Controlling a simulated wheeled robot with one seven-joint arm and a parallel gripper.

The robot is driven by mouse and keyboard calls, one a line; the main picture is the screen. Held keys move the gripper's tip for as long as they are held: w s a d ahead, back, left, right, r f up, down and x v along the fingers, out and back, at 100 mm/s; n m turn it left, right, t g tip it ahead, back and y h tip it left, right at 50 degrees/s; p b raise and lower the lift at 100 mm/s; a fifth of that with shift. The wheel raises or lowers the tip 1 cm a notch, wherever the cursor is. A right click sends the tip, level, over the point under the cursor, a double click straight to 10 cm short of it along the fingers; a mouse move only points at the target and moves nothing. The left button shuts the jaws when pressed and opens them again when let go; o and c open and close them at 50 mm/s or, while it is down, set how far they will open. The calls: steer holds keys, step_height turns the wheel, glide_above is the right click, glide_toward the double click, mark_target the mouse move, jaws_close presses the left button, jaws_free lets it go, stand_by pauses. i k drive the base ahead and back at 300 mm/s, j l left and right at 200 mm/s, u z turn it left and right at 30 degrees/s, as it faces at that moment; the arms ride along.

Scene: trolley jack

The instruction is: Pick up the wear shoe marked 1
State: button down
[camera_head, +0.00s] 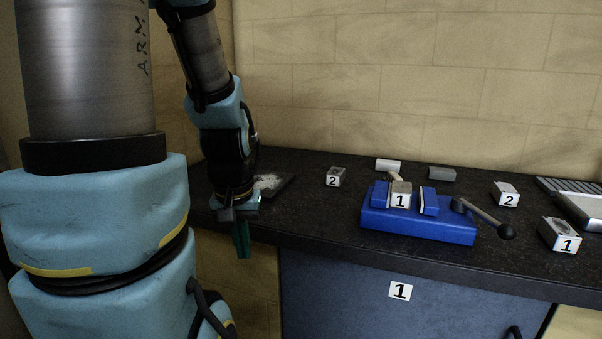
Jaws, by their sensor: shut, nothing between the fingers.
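Two small blocks carry a label 1. One grey block marked 1 (400,188) sits between the jaws of a blue vise (415,227). The other block marked 1 (559,234) stands on the dark bench at the right, with a round recess in its top. I cannot tell from looks alone which is the wear shoe. My gripper (241,240) has green fingers, points down and is shut and empty. It hangs at the bench's front edge, well to the left of both blocks.
Blocks marked 2 stand at the bench's left (335,177) and right (505,194). Plain blocks lie behind the vise (388,165) (441,173). The vise handle (485,217) sticks out right. A blue cabinet front (345,300), also labelled 1, is below. A wall closes the back.

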mark_target(401, 197)
steer(key=k+l+u, duration=0.1)
steer(key=u, duration=0.5)
steer(key=k+l+u, duration=0.3)
steer(key=k+l, duration=0.15)
steer(key=k+l+u, duration=0.3)
steer(key=k, duration=0.15)
steer(key=k+l, duration=0.15)
steer(key=k, duration=0.15)
steer(key=k+l, duration=0.1)
steer(key=k, duration=0.15)
